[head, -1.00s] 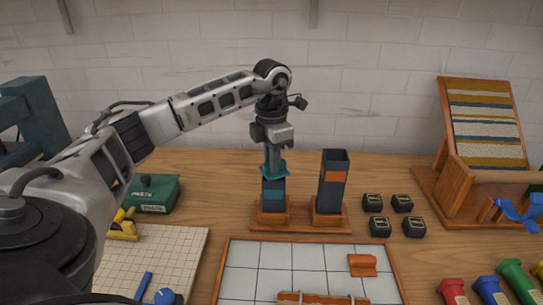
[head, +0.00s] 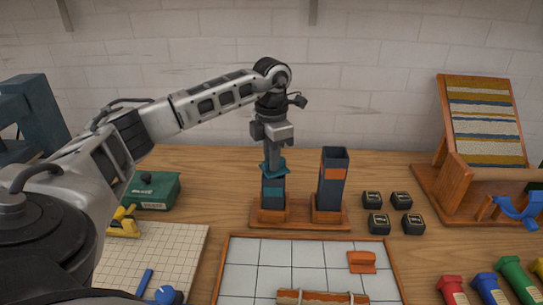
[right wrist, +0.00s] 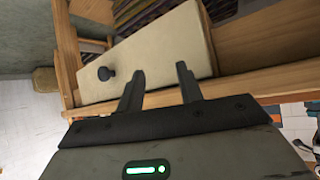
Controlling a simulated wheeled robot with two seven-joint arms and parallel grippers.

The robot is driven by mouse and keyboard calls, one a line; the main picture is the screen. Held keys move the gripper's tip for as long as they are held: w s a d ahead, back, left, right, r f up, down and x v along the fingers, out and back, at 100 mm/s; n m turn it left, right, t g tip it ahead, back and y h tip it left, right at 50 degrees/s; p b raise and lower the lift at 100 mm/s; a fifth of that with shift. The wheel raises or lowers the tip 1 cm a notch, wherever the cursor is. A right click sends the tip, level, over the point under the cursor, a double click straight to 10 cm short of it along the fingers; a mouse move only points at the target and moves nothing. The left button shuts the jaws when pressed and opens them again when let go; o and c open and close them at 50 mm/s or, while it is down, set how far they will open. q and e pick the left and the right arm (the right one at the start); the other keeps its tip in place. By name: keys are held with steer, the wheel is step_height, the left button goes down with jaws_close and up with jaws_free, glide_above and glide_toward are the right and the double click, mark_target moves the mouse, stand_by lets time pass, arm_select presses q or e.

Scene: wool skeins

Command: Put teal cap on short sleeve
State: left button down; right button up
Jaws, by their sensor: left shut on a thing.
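The teal cap (head: 274,168) is in my left gripper (head: 273,160), which is shut on it and points straight down. The cap is at the top of the short sleeve (head: 273,193), a dark sleeve with a teal band standing upright in the left socket of a wooden stand (head: 300,226). I cannot tell whether the cap is seated or just above the rim. The taller dark sleeve (head: 333,180) with an orange band stands in the right socket, its top open. My right gripper (right wrist: 158,84) is open and empty in the right wrist view.
Several small black blocks (head: 374,224) stand right of the stand. A tiled tray (head: 310,252) with orange pieces lies in front. A green box (head: 153,191) is at the left. In the right wrist view, a cream panel with a dark knob (right wrist: 105,73) is beyond the fingers.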

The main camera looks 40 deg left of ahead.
stand_by(0.6)
arm_select(q)
steer(key=shift+f+p, duration=0.15)
steer(key=shift+p, duration=0.3)
stand_by(0.9)
steer(key=c, duration=0.8)
jaws_free()
steer(key=shift+c, duration=0.2)
